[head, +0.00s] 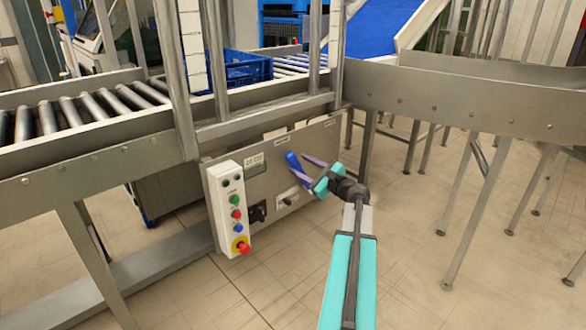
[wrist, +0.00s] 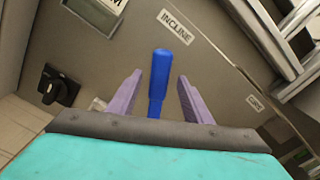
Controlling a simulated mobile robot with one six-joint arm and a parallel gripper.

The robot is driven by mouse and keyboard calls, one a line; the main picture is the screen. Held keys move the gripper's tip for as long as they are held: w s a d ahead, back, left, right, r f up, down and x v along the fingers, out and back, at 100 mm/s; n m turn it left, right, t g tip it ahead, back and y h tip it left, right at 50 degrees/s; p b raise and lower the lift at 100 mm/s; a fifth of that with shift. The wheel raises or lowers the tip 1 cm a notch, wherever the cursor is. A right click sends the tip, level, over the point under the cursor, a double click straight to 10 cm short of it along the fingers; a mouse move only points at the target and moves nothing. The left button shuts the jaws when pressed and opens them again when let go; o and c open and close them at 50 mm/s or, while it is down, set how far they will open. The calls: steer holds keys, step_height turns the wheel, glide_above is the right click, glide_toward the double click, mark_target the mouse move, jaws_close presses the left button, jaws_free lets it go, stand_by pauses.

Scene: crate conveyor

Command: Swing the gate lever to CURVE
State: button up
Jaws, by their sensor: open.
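The gate lever has a blue handle (head: 293,162) on the grey panel under the conveyor. In the wrist view the blue handle (wrist: 160,72) points up, its tip near the INCLINE label (wrist: 175,27). The CURVE label (wrist: 256,103) is to the right on the same panel. My gripper (head: 300,171) is open in front of the panel. In the wrist view its two purple fingers (wrist: 159,77) stand on either side of the handle, with a gap visible on each side. The lever's lower end is hidden behind my gripper's body.
A control box (head: 229,208) with coloured buttons hangs left of the lever. A black rotary switch (wrist: 58,86) sits left on the panel. The roller conveyor frame (head: 100,150) runs above, and a curved steel rail (head: 450,95) extends right. Floor space is open at the lower right.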

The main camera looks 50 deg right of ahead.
mark_target(296, 162)
steer(key=shift+w+d, duration=0.1)
steer(key=shift+w, duration=1.5)
